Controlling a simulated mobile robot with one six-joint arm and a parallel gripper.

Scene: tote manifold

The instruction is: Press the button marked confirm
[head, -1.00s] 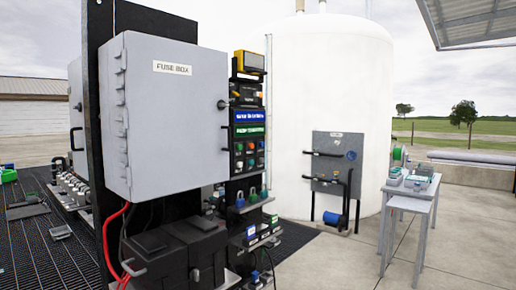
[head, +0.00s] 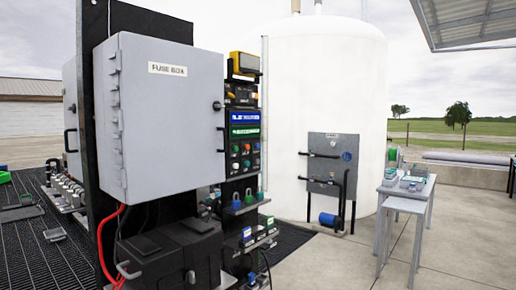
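A narrow control panel (head: 244,120) stands just right of the grey fuse box in the head view. It carries a blue display strip (head: 245,117), a green strip (head: 245,131) and a cluster of small coloured buttons (head: 241,157), some green and some red or orange. The lettering on the panel is too small to read, so I cannot tell which button is marked confirm. My gripper is not in view.
The fuse box (head: 160,115) juts out at the left, with black boxes (head: 170,255) and red cables below. Shelves with padlocks (head: 248,200) sit under the panel. A white tank (head: 330,90) and a grey table (head: 405,190) stand behind. Concrete floor at right is open.

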